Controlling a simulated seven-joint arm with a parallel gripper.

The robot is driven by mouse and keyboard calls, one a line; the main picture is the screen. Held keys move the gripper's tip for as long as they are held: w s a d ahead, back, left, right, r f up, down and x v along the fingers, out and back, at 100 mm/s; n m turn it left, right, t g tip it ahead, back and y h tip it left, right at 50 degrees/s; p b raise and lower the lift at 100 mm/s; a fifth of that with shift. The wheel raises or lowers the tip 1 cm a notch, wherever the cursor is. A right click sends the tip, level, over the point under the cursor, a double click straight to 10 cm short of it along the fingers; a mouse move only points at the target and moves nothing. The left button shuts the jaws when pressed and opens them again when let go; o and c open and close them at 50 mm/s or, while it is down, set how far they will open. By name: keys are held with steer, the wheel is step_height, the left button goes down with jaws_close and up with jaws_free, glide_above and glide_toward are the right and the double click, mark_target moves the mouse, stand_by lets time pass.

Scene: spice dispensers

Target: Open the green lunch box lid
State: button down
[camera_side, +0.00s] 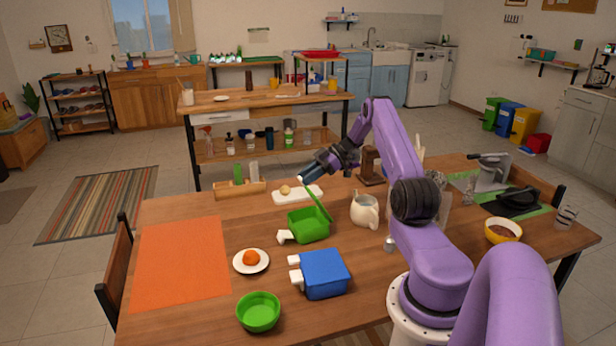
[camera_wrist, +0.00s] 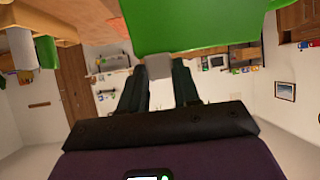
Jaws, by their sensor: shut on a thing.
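The green lunch box (camera_side: 307,228) stands near the middle of the table, with a white tab at its left side. Its green lid (camera_side: 318,206) is tilted up steeply from the box's right side, so the box is open. My gripper (camera_side: 306,178) is at the lid's raised upper edge. In the wrist view the lid (camera_wrist: 190,22) fills the top, and my gripper (camera_wrist: 158,75) is shut on its pale tab (camera_wrist: 158,66), one dark finger on each side.
A blue box (camera_side: 324,273) and a plate with an orange item (camera_side: 251,260) stand in front. A green bowl (camera_side: 258,312) is at the front edge. A cream pitcher (camera_side: 364,211) is close on the right. A white board (camera_side: 298,195) lies behind. An orange mat (camera_side: 181,262) covers the left.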

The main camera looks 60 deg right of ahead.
steer(key=c, duration=0.8)
jaws_free()
steer(key=v, duration=1.7)
steer(key=shift+r, duration=0.2)
